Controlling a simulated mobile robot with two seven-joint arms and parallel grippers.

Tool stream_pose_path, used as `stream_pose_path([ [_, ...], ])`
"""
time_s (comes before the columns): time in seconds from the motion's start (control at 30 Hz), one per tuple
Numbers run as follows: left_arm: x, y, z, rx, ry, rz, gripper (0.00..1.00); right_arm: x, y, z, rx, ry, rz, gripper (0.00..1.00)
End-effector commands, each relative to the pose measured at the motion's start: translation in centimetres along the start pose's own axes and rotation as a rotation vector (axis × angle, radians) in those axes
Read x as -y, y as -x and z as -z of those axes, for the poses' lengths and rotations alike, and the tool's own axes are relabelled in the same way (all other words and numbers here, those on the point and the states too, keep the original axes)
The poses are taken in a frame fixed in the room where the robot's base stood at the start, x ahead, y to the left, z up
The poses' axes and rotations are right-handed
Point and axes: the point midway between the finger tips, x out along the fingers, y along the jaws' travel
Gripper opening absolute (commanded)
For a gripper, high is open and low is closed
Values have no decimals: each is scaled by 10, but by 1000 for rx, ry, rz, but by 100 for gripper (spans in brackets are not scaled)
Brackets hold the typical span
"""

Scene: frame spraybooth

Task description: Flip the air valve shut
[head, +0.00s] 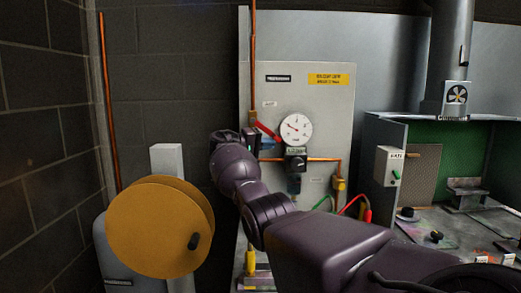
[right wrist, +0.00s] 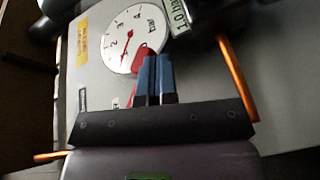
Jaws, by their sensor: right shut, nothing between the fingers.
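The air valve's red lever (head: 268,131) slants down to the right from the brass fitting on the copper pipe, on the pale wall panel. In the right wrist view part of the red lever (right wrist: 140,61) shows just behind and left of the fingers. My right gripper (head: 267,143) is at the lever, its blue fingers closed together with nothing between them. In the right wrist view the shut fingers (right wrist: 154,78) overlap the lever's lower part; I cannot tell whether they touch it. The valve body is partly hidden by my wrist. My left gripper is not in view.
A round white gauge (head: 296,129) is close right of the lever, with a dark regulator (head: 296,163) below it. A copper pipe (head: 323,159) runs right. An orange hose reel (head: 160,228) stands at the left. A spray booth (head: 385,135) stands at the right.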

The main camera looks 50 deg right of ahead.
Motion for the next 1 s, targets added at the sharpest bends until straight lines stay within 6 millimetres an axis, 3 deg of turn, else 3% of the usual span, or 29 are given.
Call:
stream_pose_path([
  [0.47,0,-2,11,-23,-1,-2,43,-29,-28,0,-75,142,-349,0],
  [1.0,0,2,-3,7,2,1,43,-49,-34,2,-126,237,-572,0],
])
